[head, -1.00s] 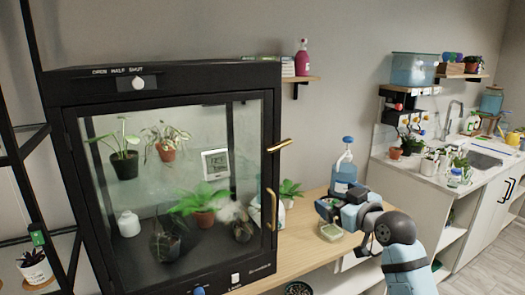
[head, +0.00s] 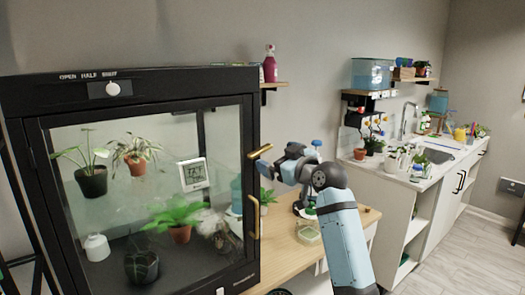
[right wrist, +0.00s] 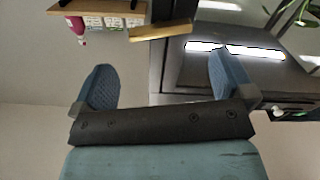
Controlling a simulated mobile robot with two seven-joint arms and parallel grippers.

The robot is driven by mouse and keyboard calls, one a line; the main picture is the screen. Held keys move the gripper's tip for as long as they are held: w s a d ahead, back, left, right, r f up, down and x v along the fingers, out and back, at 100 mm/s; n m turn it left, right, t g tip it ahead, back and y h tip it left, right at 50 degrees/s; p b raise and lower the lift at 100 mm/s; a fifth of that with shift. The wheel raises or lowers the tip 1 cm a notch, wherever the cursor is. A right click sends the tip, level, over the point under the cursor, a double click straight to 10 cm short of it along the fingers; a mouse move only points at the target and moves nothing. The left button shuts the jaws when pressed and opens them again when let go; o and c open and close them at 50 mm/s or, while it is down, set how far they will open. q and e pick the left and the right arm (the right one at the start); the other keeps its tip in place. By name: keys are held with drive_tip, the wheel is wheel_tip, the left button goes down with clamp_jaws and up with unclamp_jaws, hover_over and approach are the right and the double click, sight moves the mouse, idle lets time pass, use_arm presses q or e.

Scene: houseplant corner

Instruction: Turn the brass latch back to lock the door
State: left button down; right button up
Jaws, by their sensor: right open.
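The brass latch (head: 259,152) is on the right edge of the cabinet's closed glass door (head: 140,190), sticking out to the right and slightly up. My right gripper (head: 275,168) is just right of and below the latch in the head view. In the right wrist view the two blue fingers of my right gripper (right wrist: 162,85) are wide apart with nothing between them. The latch (right wrist: 160,31) shows there beyond the fingertips, between their lines, and not touching them. My left gripper is out of view.
A vertical brass handle (head: 254,217) is below the latch on the door. A wooden bench (head: 290,257) right of the cabinet holds a clear tub (head: 308,235). A wall shelf (head: 274,85) with a pink bottle (head: 270,65) is above.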

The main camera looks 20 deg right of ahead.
sight(263, 151)
drive_tip(key=x, duration=0.6)
drive_tip(key=shift+w+a, duration=0.1)
drive_tip(key=shift+w, duration=0.25)
